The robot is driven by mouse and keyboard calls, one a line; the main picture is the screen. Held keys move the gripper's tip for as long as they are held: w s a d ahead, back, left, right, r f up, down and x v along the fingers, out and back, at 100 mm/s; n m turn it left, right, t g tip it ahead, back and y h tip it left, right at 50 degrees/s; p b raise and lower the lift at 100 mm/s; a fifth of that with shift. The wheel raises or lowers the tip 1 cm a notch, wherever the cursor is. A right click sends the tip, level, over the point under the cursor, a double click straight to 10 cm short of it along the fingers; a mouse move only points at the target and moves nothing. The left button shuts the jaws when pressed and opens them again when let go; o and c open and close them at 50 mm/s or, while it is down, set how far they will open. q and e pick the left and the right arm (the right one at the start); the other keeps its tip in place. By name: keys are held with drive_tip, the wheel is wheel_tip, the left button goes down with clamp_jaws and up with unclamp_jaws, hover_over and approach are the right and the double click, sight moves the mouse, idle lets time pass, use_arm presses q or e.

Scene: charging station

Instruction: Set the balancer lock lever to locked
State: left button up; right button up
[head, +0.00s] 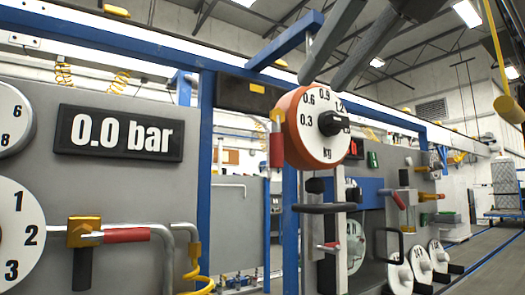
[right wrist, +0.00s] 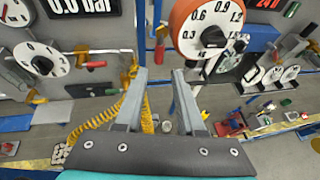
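The balancer (head: 296,150) is an orange-rimmed round body with a white kg dial and a black knob, hanging from the blue frame; it also shows at the top of the right wrist view (right wrist: 178,40). A red-handled lever (head: 276,150), which looks like the lock lever, hangs down at the balancer's left side. It also shows left of the balancer in the right wrist view (right wrist: 161,31). My right gripper (head: 325,82) is open and empty, with its grey fingers above and in front of the balancer; its parted fingers show in the right wrist view (right wrist: 160,75). My left gripper is out of view.
A grey panel at left carries a "0.0 bar" display (head: 120,133), round dials and a red-handled valve (head: 125,235). A black handle bar (head: 325,208) hangs below the balancer. A yellow coiled hose (right wrist: 95,130) is near my fingers in the right wrist view.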

sight(279, 140)
drive_tip(key=p+x, duration=0.1)
drive_tip(key=x, duration=1.3)
drive_tip(key=shift+w+a+f, duration=0.15)
drive_tip(key=shift+w, duration=0.15)
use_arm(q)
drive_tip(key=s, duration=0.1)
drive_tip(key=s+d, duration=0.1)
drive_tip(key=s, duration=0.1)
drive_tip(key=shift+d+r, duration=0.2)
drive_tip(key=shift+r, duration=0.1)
use_arm(e)
drive_tip(key=c, duration=0.6)
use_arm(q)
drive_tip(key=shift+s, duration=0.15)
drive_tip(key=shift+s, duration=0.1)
